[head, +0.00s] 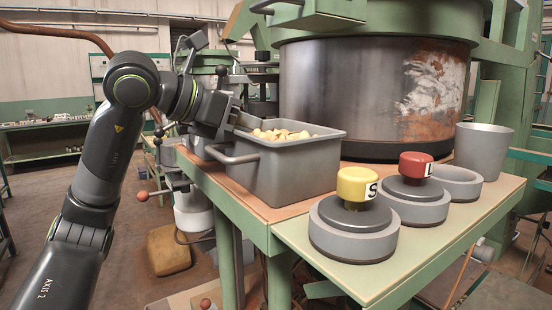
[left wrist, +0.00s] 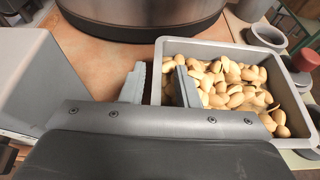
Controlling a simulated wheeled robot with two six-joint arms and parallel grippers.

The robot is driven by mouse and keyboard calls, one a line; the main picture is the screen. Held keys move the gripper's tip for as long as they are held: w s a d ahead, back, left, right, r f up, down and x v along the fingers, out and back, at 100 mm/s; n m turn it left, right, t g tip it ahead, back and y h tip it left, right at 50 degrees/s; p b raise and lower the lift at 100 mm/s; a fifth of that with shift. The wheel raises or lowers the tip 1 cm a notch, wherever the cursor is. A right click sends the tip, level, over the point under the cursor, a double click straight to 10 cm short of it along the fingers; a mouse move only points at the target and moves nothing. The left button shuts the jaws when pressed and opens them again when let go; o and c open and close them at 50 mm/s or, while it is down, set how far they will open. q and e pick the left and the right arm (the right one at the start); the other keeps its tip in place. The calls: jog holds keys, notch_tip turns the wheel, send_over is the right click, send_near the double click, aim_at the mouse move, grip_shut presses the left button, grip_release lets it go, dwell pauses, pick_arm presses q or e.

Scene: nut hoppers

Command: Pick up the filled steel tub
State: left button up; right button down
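The grey steel tub (head: 293,172) stands on the bench, filled with tan nuts (head: 283,135). A bar handle (head: 232,157) shows on its left side. The tub (left wrist: 228,50) also shows in the left wrist view. My left gripper (left wrist: 162,84) is open at the tub's left wall, with one finger outside and the other inside over the nuts. The wall's rim lies between the fingers, and I cannot tell whether either touches it. In the head view my left gripper (head: 250,122) is partly hidden at the tub's back left. My right gripper is not in view.
A large rusty drum (head: 375,95) stands close behind the tub. A yellow-knobbed weight (head: 353,222), a red-knobbed weight (head: 412,196), an empty ring (head: 462,182) and a grey cup (head: 483,150) stand to the right. Another grey container (left wrist: 40,75) is left of my gripper.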

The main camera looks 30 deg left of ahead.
pick_arm(q)
grip_shut()
dwell(1.5)
